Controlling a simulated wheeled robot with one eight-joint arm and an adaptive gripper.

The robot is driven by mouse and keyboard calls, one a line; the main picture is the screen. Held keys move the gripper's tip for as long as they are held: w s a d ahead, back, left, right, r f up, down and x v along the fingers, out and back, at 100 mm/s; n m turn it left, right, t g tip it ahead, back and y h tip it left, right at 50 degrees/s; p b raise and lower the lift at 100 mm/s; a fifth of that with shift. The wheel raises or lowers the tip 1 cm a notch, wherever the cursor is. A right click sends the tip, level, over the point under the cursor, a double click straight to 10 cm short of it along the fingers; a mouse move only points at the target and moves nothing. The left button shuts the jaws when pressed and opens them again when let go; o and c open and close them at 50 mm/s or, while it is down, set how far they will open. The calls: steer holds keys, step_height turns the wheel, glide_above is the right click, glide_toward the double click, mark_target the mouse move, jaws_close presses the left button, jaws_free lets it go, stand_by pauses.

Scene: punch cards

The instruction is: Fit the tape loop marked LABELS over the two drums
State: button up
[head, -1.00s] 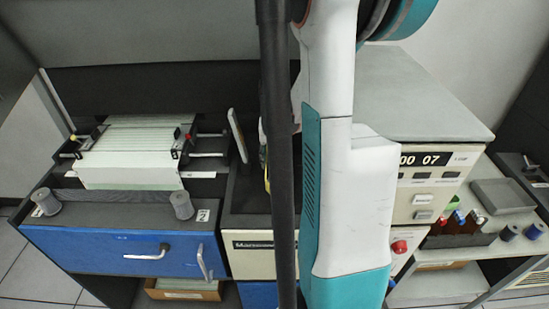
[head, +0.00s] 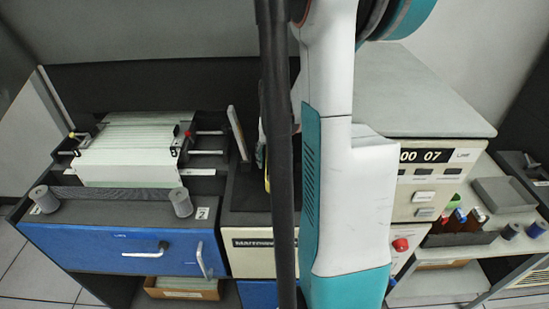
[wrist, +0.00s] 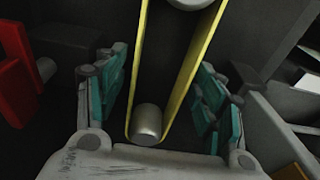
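In the wrist view a yellow tape loop (wrist: 197,68) runs around a metal post (wrist: 147,121) at its near end and another pale round post (wrist: 190,3) at the top edge. My gripper (wrist: 162,72) is open, with teal finger pads apart on either side of the loop. I cannot read any marking on the loop.
A block of pale cards (head: 125,160) sits in a feeder behind the drums. A beige machine (head: 437,160) with a counter stands right of my arm. In the wrist view a red part (wrist: 18,75) is at left.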

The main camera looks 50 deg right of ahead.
stand_by(0.3)
step_height(320, 180, up, 12)
steer(key=a, duration=0.1)
steer(key=shift+s, duration=0.45)
steer(key=shift+a, duration=0.1)
